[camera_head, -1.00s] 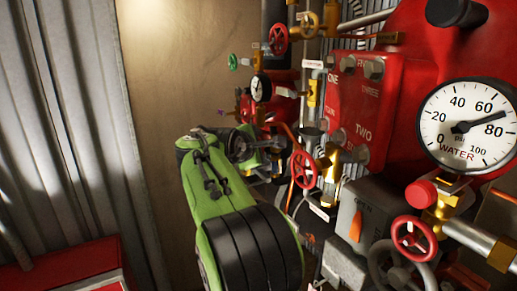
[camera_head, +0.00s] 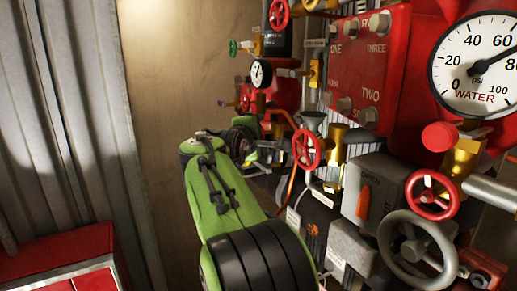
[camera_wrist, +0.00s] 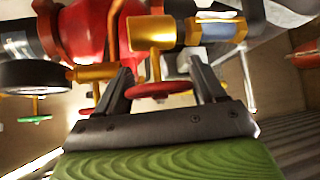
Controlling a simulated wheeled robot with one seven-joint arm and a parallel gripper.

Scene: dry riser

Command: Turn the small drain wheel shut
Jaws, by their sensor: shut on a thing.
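A small red handwheel (camera_wrist: 160,89) on a brass valve body (camera_wrist: 150,33) shows nearly edge-on in the wrist view. My gripper (camera_wrist: 160,68) has one dark finger on each side of this wheel's rim and is shut on it. In the head view, my gripper (camera_head: 283,153) reaches in from the left, beside a red spoked wheel (camera_head: 306,147) in front of a brass fitting. This appears to be the same wheel. The finger contact is too small to make out in that view.
A second red wheel (camera_head: 433,195) and a large grey wheel (camera_head: 416,246) stand at lower right, near a grey box with an orange lever (camera_head: 363,200). A green wheel (camera_head: 233,47) and a small gauge (camera_head: 261,73) stand farther back. A large water gauge (camera_head: 480,65) is at upper right.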

